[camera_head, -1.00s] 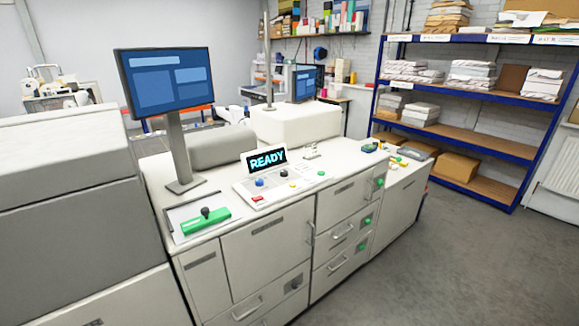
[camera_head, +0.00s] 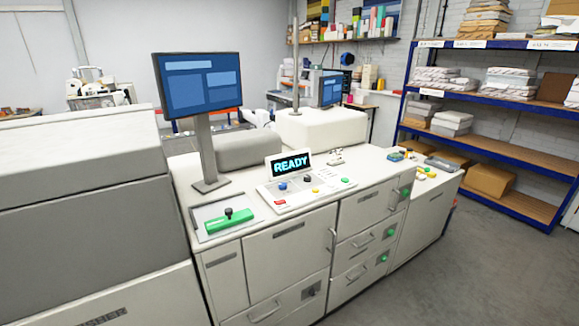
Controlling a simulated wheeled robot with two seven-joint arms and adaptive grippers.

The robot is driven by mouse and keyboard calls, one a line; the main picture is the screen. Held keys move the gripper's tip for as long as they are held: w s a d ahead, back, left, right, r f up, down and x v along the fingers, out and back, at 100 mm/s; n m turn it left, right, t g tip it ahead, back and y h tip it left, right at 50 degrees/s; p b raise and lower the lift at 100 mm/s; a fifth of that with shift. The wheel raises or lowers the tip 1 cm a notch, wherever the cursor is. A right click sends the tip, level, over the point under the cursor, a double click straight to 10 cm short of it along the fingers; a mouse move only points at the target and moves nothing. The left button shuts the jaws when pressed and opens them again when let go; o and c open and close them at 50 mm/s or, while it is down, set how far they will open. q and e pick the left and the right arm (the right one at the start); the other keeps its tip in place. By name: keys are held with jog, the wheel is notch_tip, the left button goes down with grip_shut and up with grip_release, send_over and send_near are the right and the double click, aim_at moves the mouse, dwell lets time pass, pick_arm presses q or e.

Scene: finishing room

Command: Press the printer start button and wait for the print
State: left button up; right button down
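The printer (camera_head: 285,246) is a long white cabinet with drawers and doors, in the middle of the head view. A green button (camera_head: 345,181) is at the panel's right end. A red button (camera_head: 279,203) is at its front left. I cannot tell from labels which one is the start button. Neither of my grippers is in view.
A monitor (camera_head: 198,82) stands on the printer top. A green handle (camera_head: 228,221) lies in a tray at the left. A large grey machine (camera_head: 80,190) adjoins on the left. Blue shelving (camera_head: 486,87) with paper stacks is at the right. Grey floor (camera_head: 480,270) is clear at front right.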

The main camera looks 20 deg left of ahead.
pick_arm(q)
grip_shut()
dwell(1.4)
